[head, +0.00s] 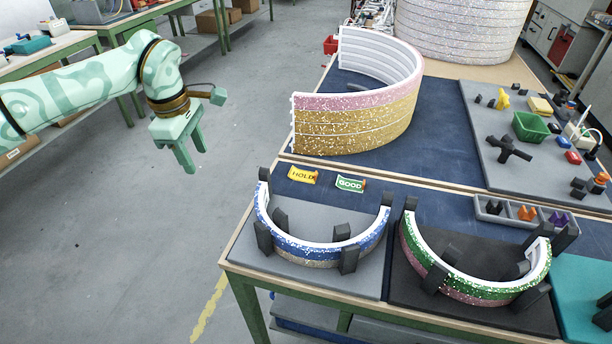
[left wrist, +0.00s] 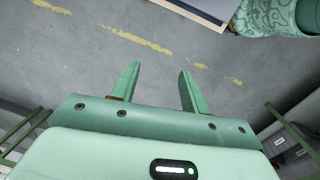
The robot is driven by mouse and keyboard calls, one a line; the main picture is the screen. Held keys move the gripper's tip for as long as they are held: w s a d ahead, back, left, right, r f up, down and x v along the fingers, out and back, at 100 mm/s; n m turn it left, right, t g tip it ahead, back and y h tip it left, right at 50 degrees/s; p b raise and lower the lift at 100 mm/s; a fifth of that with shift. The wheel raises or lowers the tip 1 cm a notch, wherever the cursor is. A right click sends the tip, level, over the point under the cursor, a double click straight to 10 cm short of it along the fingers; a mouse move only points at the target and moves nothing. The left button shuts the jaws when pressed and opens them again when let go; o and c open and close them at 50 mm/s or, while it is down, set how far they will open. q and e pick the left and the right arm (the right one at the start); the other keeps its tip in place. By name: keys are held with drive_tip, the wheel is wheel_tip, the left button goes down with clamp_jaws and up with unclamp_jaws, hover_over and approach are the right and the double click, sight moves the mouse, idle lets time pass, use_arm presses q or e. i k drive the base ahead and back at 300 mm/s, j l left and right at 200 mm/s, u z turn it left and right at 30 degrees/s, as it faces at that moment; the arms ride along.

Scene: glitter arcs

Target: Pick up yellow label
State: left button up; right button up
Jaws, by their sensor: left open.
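The yellow label (head: 303,175), marked HOLD, lies on the blue table top near the left edge, behind the blue glitter arc. A green label (head: 350,184), marked GOOD, lies just right of it. My left gripper (head: 189,158) hangs over the floor, left of the table and apart from both labels. Its two fingers (left wrist: 158,85) are spread with nothing between them in the left wrist view. Neither label shows in that view. My right gripper is not seen in the head view.
A blue glitter arc (head: 320,252) and a green and pink arc (head: 474,287) stand in front of the labels among black posts. A tall pink and gold curved piece (head: 350,122) stands behind them. A wooden rim (head: 249,229) edges the table.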

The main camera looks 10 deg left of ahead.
sight(296, 174)
drive_tip(key=i+l, duration=0.2)
drive_tip(key=l, duration=0.2)
drive_tip(key=i+l, duration=0.45)
drive_tip(key=l, duration=0.3)
